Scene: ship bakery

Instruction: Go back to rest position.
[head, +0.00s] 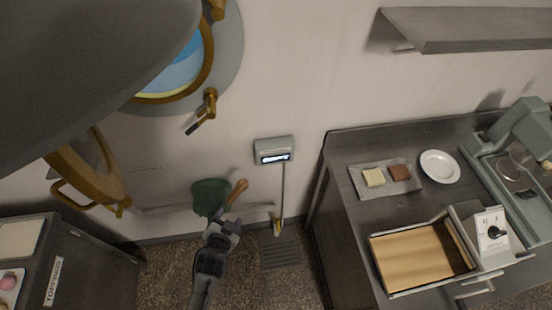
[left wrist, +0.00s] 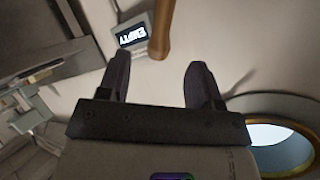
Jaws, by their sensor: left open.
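My left gripper (head: 228,224) is in the lower middle of the head view, in front of the wall. It is open, and its two fingers stand apart with nothing between them in the left wrist view (left wrist: 158,68). A dark green tool (head: 209,197) with a wooden handle (head: 238,191) shows just above the gripper in the head view. In the left wrist view a wooden handle (left wrist: 163,28) lies beyond the fingertips, apart from them as far as I can tell. My right gripper is not in view.
A floor scale display (head: 274,151) stands on a post by the wall, reading EMPTY in the left wrist view (left wrist: 133,38). A steel counter (head: 345,215) at right holds a slate tray, a plate (head: 440,167) and a wood-bottomed box (head: 385,290). A porthole (head: 232,55) is upper left.

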